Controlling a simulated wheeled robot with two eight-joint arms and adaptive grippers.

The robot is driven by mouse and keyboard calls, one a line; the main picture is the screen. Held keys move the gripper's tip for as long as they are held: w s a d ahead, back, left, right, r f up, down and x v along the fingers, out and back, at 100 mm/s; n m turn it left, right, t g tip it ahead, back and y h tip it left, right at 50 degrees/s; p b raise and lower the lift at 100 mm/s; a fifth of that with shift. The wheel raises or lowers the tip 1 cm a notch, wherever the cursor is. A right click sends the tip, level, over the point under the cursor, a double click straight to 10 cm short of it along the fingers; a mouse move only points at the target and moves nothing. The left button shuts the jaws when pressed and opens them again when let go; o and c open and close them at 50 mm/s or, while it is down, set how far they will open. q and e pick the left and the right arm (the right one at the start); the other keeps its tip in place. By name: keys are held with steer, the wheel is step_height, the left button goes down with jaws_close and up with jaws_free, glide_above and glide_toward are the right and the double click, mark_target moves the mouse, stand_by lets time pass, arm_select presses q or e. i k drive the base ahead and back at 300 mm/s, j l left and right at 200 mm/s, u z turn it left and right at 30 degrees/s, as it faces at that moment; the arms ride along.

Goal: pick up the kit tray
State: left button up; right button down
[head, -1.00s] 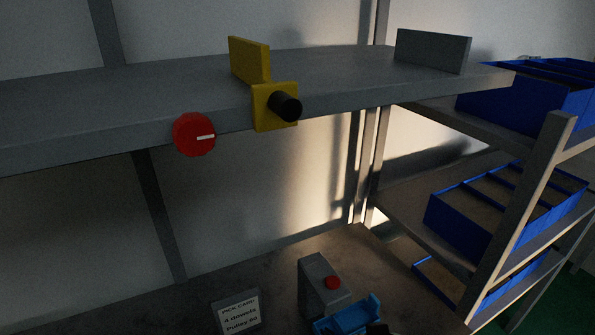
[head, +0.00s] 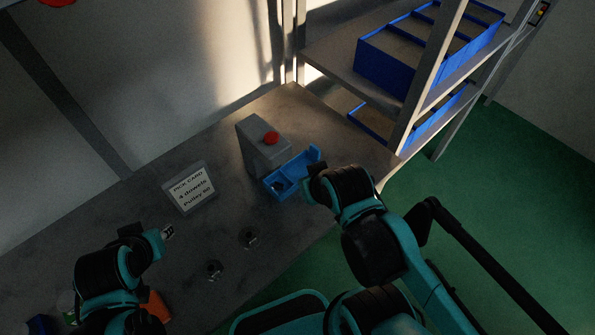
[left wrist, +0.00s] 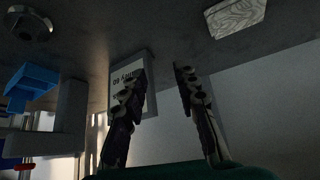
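The blue kit tray (head: 284,184), with several compartments, sits on the bench beside a grey box with a red button (head: 262,147). A blue part at the left edge of the left wrist view (left wrist: 32,80) looks like the same tray. My right gripper (head: 312,184) is at the tray's right end and covers part of it. Its fingers are dark and hidden, so I cannot tell whether it grips. My left gripper (head: 168,233) is over the bench at the left, away from the tray. In the left wrist view its fingers (left wrist: 157,72) are apart with nothing between them.
The pick card (head: 190,188) stands left of the grey box. An orange thing (head: 155,306) lies at lower left. Shelves with blue bins (head: 388,62) stand behind right.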

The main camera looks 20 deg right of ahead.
mark_target(281, 183)
steer(key=k+l+z, duration=0.15)
steer(key=l, duration=0.35)
steer(key=l+z, duration=0.15)
steer(key=l, duration=0.35)
steer(key=k+l+z, duration=0.15)
steer(key=l, duration=0.4)
steer(key=i+j, duration=0.3)
steer(key=i, duration=0.2)
